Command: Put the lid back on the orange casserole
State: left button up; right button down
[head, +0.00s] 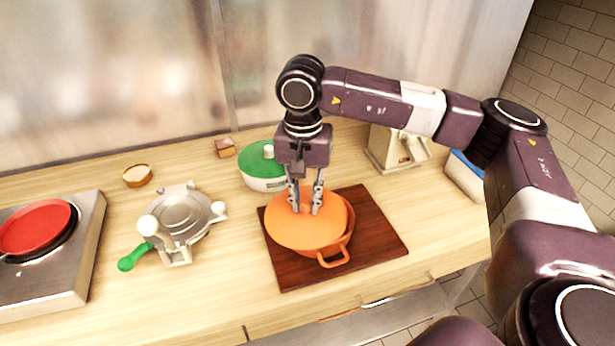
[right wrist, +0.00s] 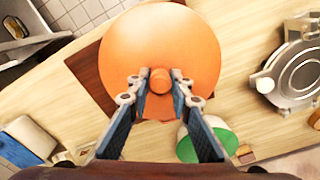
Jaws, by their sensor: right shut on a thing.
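The orange casserole (head: 335,256) stands on a dark brown board on the counter. Its round orange lid (head: 290,229) is over the pot, set toward the left, and part of the pot's right side and front handle show beside it. I cannot tell whether the lid touches the rim. My right gripper (head: 304,207) points down over the lid and is shut on its knob. In the right wrist view, the knob (right wrist: 160,80) is between the two fingertips, and the lid (right wrist: 160,45) hides most of the pot. My left gripper is not in view.
The brown board (head: 380,235) is under the pot. A white pot with a green lid (head: 262,165) stands close behind. A grey metal appliance with a green handle (head: 180,220) and a stove with a red pan (head: 35,230) are left. A beige stand (head: 395,150) is back right.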

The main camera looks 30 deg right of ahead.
jog(key=w+d+m, duration=0.1)
jog(key=d, duration=0.1)
jog(key=w+d+r+m, duration=0.1)
jog(key=w+d, duration=0.1)
jog(key=shift+m, duration=0.4)
jog(key=shift+w+d+f+m, duration=0.1)
jog(key=shift+w+d+m, duration=0.1)
jog(key=shift+d, duration=0.35)
jog(key=shift+w+d+f+m, duration=0.1)
jog(key=shift+w+d+m, duration=0.1)
jog(key=shift+d, duration=0.3)
jog(key=shift+s+a+f, duration=0.1)
jog(key=shift+a+f, duration=0.15)
jog(key=shift+f, duration=0.2)
notch_tip(320, 180, down, 4)
jog(key=b, duration=0.3)
jog(key=shift+f, duration=0.1)
jog(key=shift+f+b, duration=0.4)
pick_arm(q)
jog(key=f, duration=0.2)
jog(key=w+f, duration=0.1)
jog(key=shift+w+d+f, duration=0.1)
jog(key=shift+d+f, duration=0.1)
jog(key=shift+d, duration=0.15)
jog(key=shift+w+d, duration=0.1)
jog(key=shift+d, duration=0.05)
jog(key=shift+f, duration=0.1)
